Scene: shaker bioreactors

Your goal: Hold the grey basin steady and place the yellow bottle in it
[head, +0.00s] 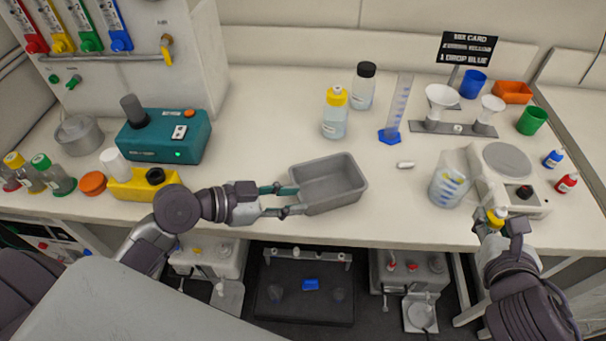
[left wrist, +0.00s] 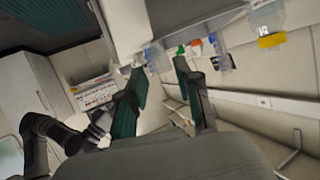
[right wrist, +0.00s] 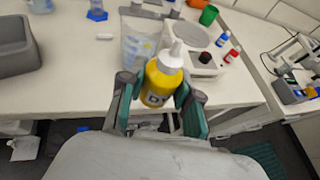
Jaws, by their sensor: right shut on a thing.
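The grey basin (head: 345,190) is an empty rectangular tub upright near the bench's front edge; part of it shows in the right wrist view (right wrist: 12,60). My left gripper (head: 285,199) is at the basin's left end with its fingers spread, tips at or against the wall; I cannot tell if they touch. In the left wrist view its fingers stand apart (left wrist: 165,85). My right gripper (right wrist: 155,88) is shut on the yellow bottle (right wrist: 158,84), which has a white nozzle cap. The bottle is near upright at the bench's front right, well right of the basin, mostly hidden in the head view.
A clear jug with blue marks (head: 450,180) and a white scale (head: 515,180) stand beside the right gripper. A yellow-capped bottle (head: 335,115) and a measuring cylinder (head: 400,105) stand behind the basin. A small white piece (head: 405,165) lies on clear bench between basin and jug.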

